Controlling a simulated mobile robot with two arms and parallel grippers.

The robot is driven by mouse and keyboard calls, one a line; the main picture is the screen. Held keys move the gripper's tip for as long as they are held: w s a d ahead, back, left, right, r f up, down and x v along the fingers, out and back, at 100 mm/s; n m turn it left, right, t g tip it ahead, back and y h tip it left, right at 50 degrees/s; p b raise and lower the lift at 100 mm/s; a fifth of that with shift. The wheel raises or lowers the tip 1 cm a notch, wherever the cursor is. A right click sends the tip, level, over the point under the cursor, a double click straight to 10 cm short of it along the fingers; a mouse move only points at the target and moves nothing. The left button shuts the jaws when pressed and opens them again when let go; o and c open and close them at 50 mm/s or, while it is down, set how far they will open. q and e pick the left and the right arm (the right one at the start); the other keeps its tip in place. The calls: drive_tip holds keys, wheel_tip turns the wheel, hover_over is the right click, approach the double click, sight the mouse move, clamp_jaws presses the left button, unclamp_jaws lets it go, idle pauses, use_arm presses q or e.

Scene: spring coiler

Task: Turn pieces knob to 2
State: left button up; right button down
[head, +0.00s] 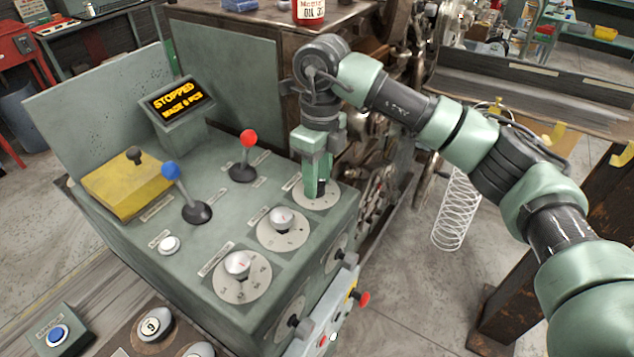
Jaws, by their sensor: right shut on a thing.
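Three round white dials with knobs run along the right side of the green control panel (205,245). My right gripper (316,188) points down at the farthest dial (327,203) and is shut on its knob, which is mostly hidden by the fingers. The label and the knob's setting there cannot be read, so I cannot tell from lettering that it is the pieces knob. The middle knob (282,217) and the nearest knob (238,263) are uncovered. My left gripper is not in view.
A red-topped lever (248,143) and a blue-topped lever (175,178) stand left of the dials. A screen (177,99) reads STOPPED, with a smaller line below. A yellow box (127,184) sits at the left. A wire spring (458,208) hangs at the right.

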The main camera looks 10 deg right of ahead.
sight(319, 182)
drive_tip(key=shift+m+b, duration=0.35)
drive_tip(key=shift+m, duration=0.65)
drive_tip(key=shift+r, duration=0.1)
drive_tip(key=c, duration=1)
unclamp_jaws()
drive_tip(key=r, duration=0.4)
drive_tip(key=r+b, duration=0.1)
drive_tip(key=r, duration=0.2)
drive_tip(key=shift+w+d+r, duration=0.15)
drive_tip(key=shift+d+r, duration=0.05)
drive_tip(key=shift+r, duration=0.2)
